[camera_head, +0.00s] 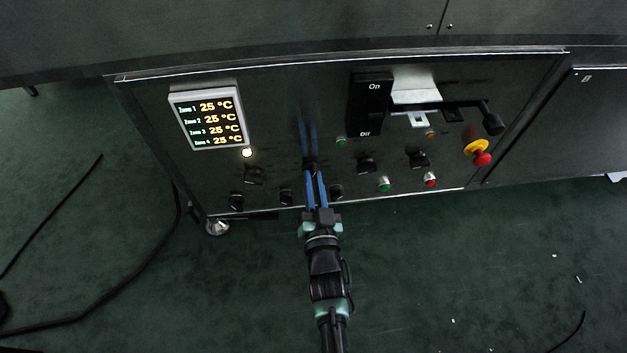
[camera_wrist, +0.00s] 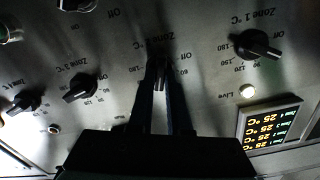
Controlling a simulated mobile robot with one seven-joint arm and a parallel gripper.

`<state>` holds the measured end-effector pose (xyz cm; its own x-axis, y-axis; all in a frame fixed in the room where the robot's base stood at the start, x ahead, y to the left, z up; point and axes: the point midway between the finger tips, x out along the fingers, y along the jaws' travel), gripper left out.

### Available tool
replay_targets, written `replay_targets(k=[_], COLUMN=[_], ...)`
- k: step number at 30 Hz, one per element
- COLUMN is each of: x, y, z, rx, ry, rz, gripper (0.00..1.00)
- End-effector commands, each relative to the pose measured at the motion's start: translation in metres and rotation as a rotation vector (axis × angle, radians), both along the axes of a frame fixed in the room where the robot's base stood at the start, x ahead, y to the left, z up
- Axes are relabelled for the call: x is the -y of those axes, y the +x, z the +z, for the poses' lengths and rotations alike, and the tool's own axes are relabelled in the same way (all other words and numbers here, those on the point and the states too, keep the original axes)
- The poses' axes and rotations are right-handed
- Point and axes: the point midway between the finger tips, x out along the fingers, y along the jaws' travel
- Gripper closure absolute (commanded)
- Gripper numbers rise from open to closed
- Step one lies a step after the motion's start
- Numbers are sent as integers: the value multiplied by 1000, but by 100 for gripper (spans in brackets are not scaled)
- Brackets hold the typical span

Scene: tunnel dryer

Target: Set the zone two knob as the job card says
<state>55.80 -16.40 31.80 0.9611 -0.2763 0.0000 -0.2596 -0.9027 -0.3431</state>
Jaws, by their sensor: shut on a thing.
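My gripper (camera_head: 312,172) is shut on the zone two knob (camera_head: 309,165), in the row of dark knobs on the front panel. In the wrist view, which looks upside down, the two fingers of my gripper (camera_wrist: 160,72) close around that knob under the "Zone 2 °C" label. The fingers hide most of the knob, and I cannot tell which mark it points to. The display (camera_head: 207,118) reads 25 °C for the zones that I can make out. I cannot make out a readable job card in either view.
The zone one knob (camera_wrist: 262,45) and zone three knob (camera_wrist: 80,87) flank my gripper. A lit lamp (camera_head: 247,153) sits below the display. The On/Off switch (camera_head: 370,104) and a red emergency button (camera_head: 482,158) are to the right. Open green floor lies in front of the panel.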

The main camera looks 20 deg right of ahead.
Motion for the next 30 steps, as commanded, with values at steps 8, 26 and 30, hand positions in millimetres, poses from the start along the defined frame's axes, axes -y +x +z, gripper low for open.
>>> replay_targets(k=[8, 26, 30], x=[-1, -8, -17], y=[-1, -28, -60], z=[0, 3, 4], rx=[0, -5, -6], ry=[-1, 0, 0], rz=[1, 1, 1], gripper=[66, 54, 54])
